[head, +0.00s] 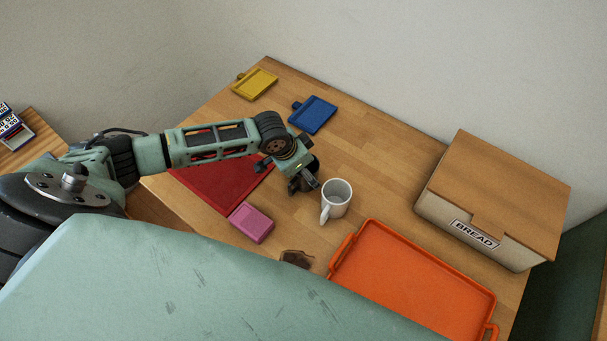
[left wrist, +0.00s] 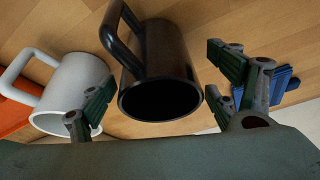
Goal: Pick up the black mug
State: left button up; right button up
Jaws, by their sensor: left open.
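The black mug (left wrist: 158,68) is in the middle of the left wrist view, its open rim towards the camera and its handle at the upper left. My left gripper (left wrist: 160,97) is open, with one finger on each side of the mug; I cannot tell whether either finger touches it. In the head view my left gripper (head: 302,180) is low over the table, just left of the white mug. There the black mug is hard to tell apart from the dark gripper parts. My right gripper is not in view.
A white mug (head: 337,198) stands close beside the gripper. An orange tray (head: 410,285), bread box (head: 500,195), pink box (head: 252,223), red mat (head: 222,187), blue board (head: 313,114) and yellow board (head: 255,84) lie around. The table between blue board and bread box is clear.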

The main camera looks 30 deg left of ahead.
pick_arm(q)
jog(key=c, duration=1.5)
jog(key=shift+r, duration=0.1)
jog(key=shift+c, duration=0.3)
